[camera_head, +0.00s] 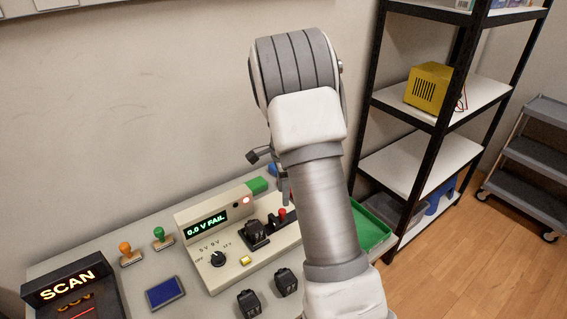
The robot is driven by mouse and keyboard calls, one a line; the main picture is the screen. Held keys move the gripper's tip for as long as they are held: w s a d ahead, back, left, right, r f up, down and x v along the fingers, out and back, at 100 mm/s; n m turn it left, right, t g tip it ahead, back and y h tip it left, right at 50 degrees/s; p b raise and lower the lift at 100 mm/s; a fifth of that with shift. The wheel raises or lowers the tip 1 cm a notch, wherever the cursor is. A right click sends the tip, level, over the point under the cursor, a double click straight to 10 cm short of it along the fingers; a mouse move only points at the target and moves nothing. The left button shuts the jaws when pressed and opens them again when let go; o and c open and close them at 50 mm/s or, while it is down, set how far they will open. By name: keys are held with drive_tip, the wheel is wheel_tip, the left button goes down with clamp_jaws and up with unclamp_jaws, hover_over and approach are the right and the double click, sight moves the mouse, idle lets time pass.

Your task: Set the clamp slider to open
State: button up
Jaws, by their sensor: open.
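The clamp slider appears to be the red knob (282,212) on a dark mount at the right part of a cream test unit (235,272). Its marked positions cannot be read, and my arm hides the area to its right. A black part (256,236) sits on the unit just left of the slider. The unit's display (206,226) reads "0.0 V FAIL". My gripper (270,170) shows only partly behind my arm, above the back of the unit. It is open and looks empty, apart from the slider.
Two black parts (249,303) lie before the unit. A green tray (373,232) is at the right. Two stamps (129,254), a blue pad (165,293) and a SCAN box (72,289) are at the left. A black shelf rack (437,130) stands right of the table.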

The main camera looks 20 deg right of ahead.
wheel_tip(320, 180, up, 11)
drive_tip(key=shift+p, duration=0.4)
drive_tip(key=s+a+r+n+t, duration=0.3)
drive_tip(key=s+a+r+n, duration=0.6)
drive_tip(key=s+r, duration=0.35)
drive_tip(key=s+a+n+t, duration=0.2)
drive_tip(key=s+a+n, duration=0.2)
drive_tip(key=s+n, duration=0.7)
drive_tip(key=s, duration=0.3)
drive_tip(key=shift+s+r+t, duration=0.15)
drive_tip(key=shift+s+t, duration=0.15)
idle(0.5)
